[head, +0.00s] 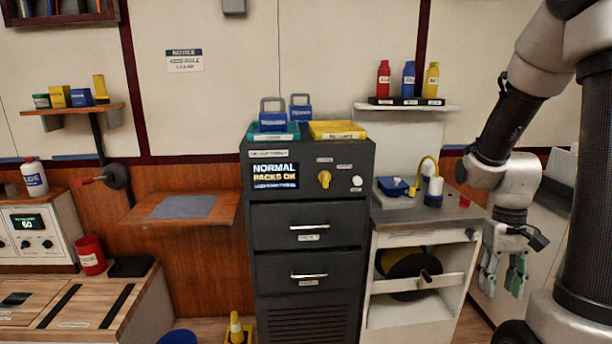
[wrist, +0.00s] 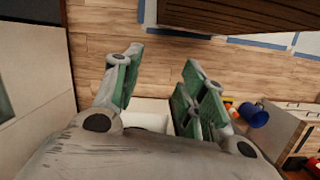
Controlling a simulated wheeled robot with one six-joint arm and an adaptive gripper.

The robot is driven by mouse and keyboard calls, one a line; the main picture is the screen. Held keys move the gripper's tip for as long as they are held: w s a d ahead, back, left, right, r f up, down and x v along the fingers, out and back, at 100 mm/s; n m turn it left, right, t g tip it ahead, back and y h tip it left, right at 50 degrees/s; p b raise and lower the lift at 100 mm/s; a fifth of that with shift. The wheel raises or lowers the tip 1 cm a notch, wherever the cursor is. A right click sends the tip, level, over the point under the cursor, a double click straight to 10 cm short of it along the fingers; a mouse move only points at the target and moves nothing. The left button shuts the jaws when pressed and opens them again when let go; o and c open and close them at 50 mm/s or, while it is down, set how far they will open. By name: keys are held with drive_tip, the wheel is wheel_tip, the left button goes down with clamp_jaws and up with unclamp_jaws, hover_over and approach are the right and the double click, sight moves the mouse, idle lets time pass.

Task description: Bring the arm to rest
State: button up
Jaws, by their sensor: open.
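My arm hangs at the right side of the head view, with its wrist bent down. My gripper (head: 502,285) points at the floor, to the right of the white cabinet (head: 408,315). Its green-padded fingers are apart and nothing is between them. In the wrist view my gripper (wrist: 158,90) is spread open above the wooden floor (wrist: 160,62). The fingers look clear of the cabinet, though the exact gap is hard to tell.
A dark drawer unit (head: 310,252) with a lit display stands left of the white cabinet. A counter (head: 425,208) holds a blue item and a yellow-hosed bottle. A blue bucket (wrist: 253,115) and orange items show at right in the wrist view. Floor below my gripper is clear.

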drive_tip(key=s+a+r+n+t, duration=0.1)
drive_tip(key=s+a+r+t, duration=0.2)
drive_tip(key=r, duration=0.6)
drive_tip(key=s+a+r+t, duration=0.4)
drive_tip(key=a+r, duration=0.1)
drive_tip(key=r, duration=0.4)
drive_tip(key=shift+n, duration=0.4)
drive_tip(key=shift+a, duration=0.1)
drive_tip(key=shift+c, duration=0.2)
idle(0.3)
